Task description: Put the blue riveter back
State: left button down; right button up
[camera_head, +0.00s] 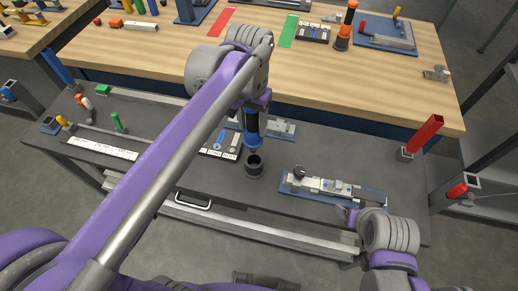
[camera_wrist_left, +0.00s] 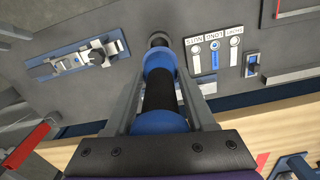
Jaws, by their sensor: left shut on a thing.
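The blue riveter (camera_head: 252,123), blue with a black middle, hangs roughly upright in my left gripper (camera_head: 252,112). In the left wrist view the riveter (camera_wrist_left: 160,90) lies between the two fingers of the left gripper (camera_wrist_left: 162,75), which are shut on it. Its lower end is at or just above the mouth of a dark round holder (camera_head: 254,167) on the grey bench; I cannot tell whether it has entered. The holder also shows beyond the riveter in the left wrist view (camera_wrist_left: 158,40). My right gripper (camera_head: 348,214) is by the front of the blue-based fixture; its fingers are unclear.
The blue-based fixture (camera_head: 333,188) lies right of the holder. A labelled tray (camera_head: 222,146) is close on its left. An orange riveter (camera_head: 346,25) stands on the wooden table (camera_head: 390,80) behind. A red block (camera_head: 425,133) rises at the bench's right end.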

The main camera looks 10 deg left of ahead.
aim_at(253, 146)
pick_arm(q)
jog(key=shift+w+d+f, duration=0.1)
jog(key=shift+f, duration=0.25)
notch_tip(253, 146, down, 5)
jog(key=shift+r, duration=0.1)
jog(key=shift+f, duration=2.15)
jog(key=shift+f+b, duration=0.45)
jog(key=shift+c, duration=2.2)
grip_release()
jog(key=shift+o, duration=1)
